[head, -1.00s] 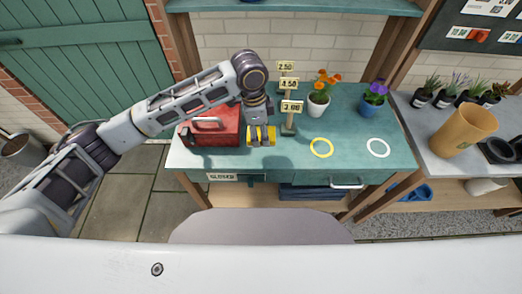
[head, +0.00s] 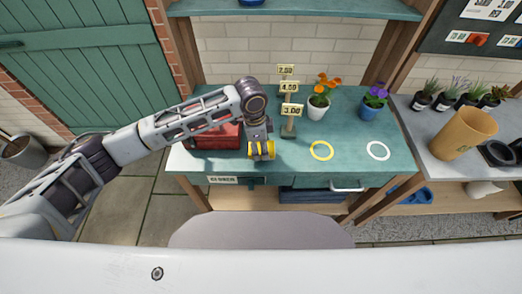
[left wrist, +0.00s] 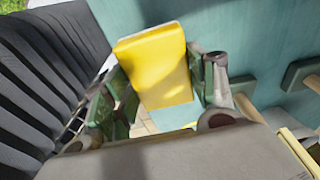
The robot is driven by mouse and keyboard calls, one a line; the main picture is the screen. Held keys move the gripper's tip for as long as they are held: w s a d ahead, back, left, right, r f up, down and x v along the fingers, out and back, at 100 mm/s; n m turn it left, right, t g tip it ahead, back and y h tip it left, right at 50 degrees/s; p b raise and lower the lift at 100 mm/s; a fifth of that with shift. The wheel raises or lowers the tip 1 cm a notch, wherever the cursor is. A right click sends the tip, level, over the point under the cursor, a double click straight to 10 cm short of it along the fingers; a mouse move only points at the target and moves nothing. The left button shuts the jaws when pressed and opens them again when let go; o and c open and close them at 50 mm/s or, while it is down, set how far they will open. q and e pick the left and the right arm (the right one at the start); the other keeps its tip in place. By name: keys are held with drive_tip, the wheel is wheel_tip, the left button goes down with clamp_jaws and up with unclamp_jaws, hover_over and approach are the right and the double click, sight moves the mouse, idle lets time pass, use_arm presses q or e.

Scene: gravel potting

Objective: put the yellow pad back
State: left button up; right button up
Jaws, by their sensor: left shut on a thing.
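My left gripper (head: 262,149) is shut on the yellow pad (head: 270,149), over the front left part of the green bench (head: 345,168). In the left wrist view the pad (left wrist: 158,68) shows as a yellow block between the two fingers of the left gripper (left wrist: 167,88). One finger hides the middle of the pad in the head view. I cannot tell whether the pad touches the bench or is just above it. A yellow ring (head: 321,150) lies flat and empty on the bench, to the right of the pad. My right gripper is not in view.
A red box (head: 217,138) stands left of the gripper, partly behind my arm. A post with price signs (head: 289,125) stands close on the right. Pots with orange flowers (head: 319,105) and purple flowers (head: 370,105) stand behind. A white ring (head: 378,150) lies at the right.

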use_arm(q)
drive_tip(key=shift+f, duration=1.5)
drive_tip(key=shift+f, duration=0.15)
drive_tip(key=o, duration=1)
drive_tip(key=shift+r, duration=0.2)
drive_tip(key=shift+a+r, duration=0.25)
drive_tip(key=shift+r, duration=1.75)
drive_tip(key=shift+a+r, duration=0.2)
drive_tip(key=shift+r, duration=1.75)
drive_tip(key=shift+a+r, duration=0.25)
drive_tip(key=shift+r, duration=1.75)
